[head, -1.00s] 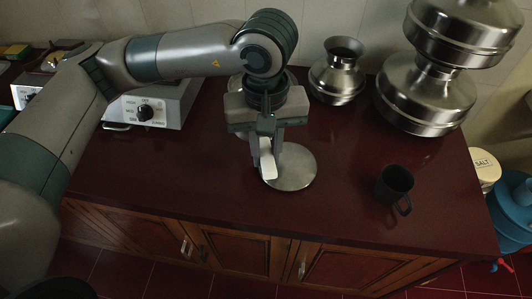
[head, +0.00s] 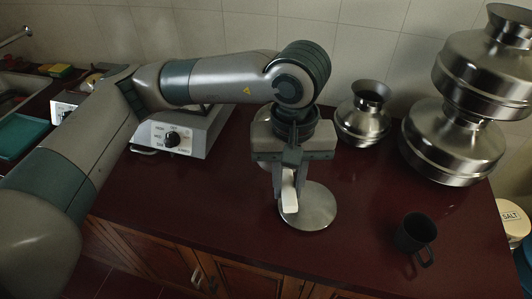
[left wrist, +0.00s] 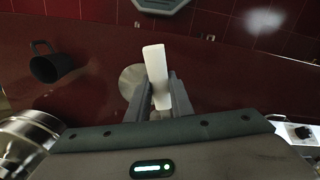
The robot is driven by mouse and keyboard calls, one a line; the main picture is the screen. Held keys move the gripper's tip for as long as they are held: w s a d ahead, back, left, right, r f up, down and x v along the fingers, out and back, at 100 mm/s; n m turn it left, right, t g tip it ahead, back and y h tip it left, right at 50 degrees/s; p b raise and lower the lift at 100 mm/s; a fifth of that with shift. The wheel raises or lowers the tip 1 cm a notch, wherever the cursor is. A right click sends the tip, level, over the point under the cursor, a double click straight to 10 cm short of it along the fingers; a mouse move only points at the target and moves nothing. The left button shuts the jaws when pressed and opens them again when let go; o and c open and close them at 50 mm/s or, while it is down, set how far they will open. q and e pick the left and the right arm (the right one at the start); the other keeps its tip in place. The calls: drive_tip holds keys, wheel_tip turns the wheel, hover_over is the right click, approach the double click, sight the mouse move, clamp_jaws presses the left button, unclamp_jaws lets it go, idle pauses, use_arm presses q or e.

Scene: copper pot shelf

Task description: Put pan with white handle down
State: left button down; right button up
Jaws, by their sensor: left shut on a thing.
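The pan (head: 316,207) is a round, flat metal disc with a white handle (head: 290,196). In the head view it is at the middle of the dark red counter, partly behind my left gripper (head: 290,188). My left gripper points down and is shut on the white handle. In the left wrist view the white handle (left wrist: 155,76) stands between the fingers, with part of the pan (left wrist: 131,84) beside it. I cannot tell whether the pan touches the counter. My right gripper is in neither view.
A black mug (head: 415,235) stands to the right on the counter (head: 200,215). Metal pots (head: 362,115) and (head: 455,140) stand at the back right. A white appliance with a dial (head: 176,138) is at the back left. The counter left of the pan is clear.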

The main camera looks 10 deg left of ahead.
use_arm(q)
drive_tip(key=w+a+f+m, duration=0.1)
drive_tip(key=a+f, duration=0.2)
drive_tip(key=a, duration=0.4)
drive_tip(key=w+a+f+m, duration=0.1)
drive_tip(key=a+f, duration=0.3)
drive_tip(key=a, duration=0.4)
drive_tip(key=shift+w+a+m, duration=0.15)
drive_tip(key=shift+m, duration=0.35)
drive_tip(key=shift+f, duration=0.1)
